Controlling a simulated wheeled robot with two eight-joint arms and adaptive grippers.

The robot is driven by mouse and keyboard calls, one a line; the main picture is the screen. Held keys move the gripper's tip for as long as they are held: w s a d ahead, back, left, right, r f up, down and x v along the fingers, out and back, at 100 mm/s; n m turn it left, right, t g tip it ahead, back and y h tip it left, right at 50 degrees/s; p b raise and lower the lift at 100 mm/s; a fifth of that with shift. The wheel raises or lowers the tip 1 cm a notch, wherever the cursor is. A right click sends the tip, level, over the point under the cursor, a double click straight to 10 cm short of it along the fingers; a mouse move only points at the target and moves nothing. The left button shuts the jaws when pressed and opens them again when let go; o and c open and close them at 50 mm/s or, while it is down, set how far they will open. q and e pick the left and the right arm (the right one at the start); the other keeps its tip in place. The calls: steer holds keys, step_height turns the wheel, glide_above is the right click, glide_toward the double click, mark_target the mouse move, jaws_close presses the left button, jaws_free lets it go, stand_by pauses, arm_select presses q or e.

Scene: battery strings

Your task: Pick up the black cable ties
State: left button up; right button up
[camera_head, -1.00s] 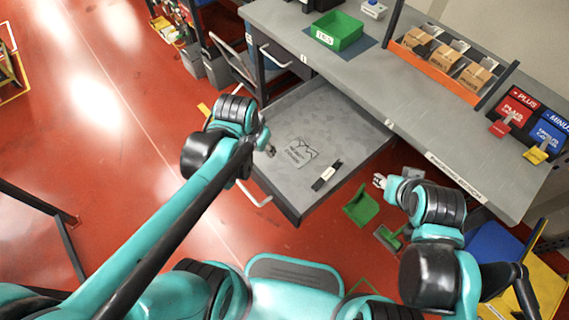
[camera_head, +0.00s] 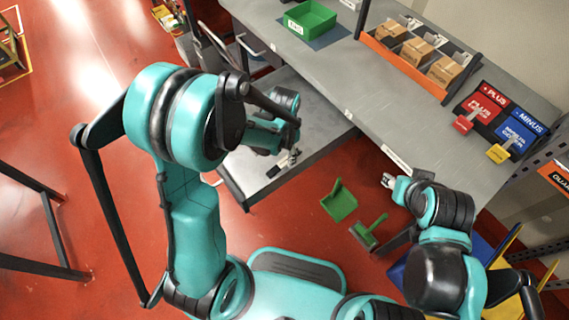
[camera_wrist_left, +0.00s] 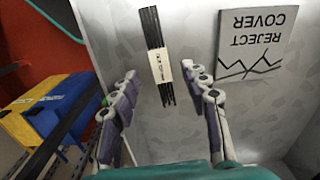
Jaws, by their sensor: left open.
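The black cable ties (camera_wrist_left: 166,90) are a thin bundle wrapped with a white label. They lie in the open grey drawer, and in the head view their end (camera_head: 272,172) shows beside my left gripper (camera_head: 292,157). In the left wrist view my left gripper (camera_wrist_left: 163,76) is open and empty, with one finger on each side of the bundle's line. The ties are not gripped; whether the fingertips reach down to their height is unclear. My right gripper (camera_head: 388,180) is off to the right of the drawer, away from the ties; its finger opening is too small to judge.
A card marked REJECT COVER (camera_wrist_left: 257,40) lies in the drawer (camera_head: 318,108) beside the ties. The workbench (camera_head: 340,75) overhangs the drawer and carries a green bin (camera_head: 310,20) and boxes (camera_head: 417,50). A green dustpan (camera_head: 339,201) and brush (camera_head: 368,232) are at the right.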

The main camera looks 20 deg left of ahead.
mark_target(284, 161)
arm_select(q)
step_height(284, 161, down, 4)
steer(key=shift+w+r+b, duration=0.1)
steer(key=shift+r+b, duration=0.1)
steer(key=shift+b, duration=0.4)
steer(key=shift+r, duration=0.15)
jaws_close()
